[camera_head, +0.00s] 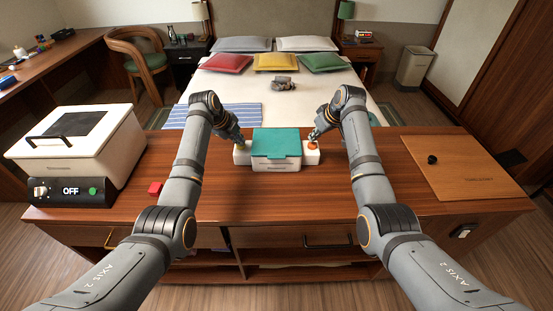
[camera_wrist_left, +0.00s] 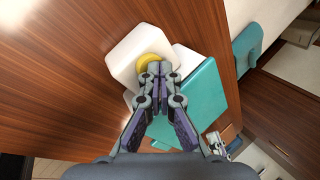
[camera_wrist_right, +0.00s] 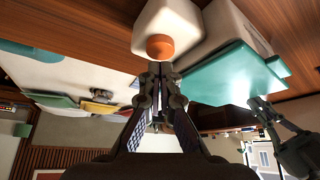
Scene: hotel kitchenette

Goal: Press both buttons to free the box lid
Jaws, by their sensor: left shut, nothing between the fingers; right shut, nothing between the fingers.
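A white box (camera_head: 276,164) with a teal lid (camera_head: 277,140) stands on the wooden counter, and the lid lies closed. White button blocks flank it, one on the left (camera_head: 241,158) and one on the right (camera_head: 312,157). The left block carries a yellow button (camera_wrist_left: 147,60). The right block carries an orange button (camera_wrist_right: 160,46). My left gripper (camera_wrist_left: 155,72) is shut and empty, its tips at the yellow button's edge. My right gripper (camera_wrist_right: 160,68) is shut and empty, its tips close to the orange button. I cannot tell whether either touches or presses its button.
A white appliance (camera_head: 78,147) with an "OFF" display stands at the counter's left, with a small red block (camera_head: 155,188) beside it. A wooden board (camera_head: 462,180) with a black knob lies at the right. The counter in front of the box is clear. A bed stands behind.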

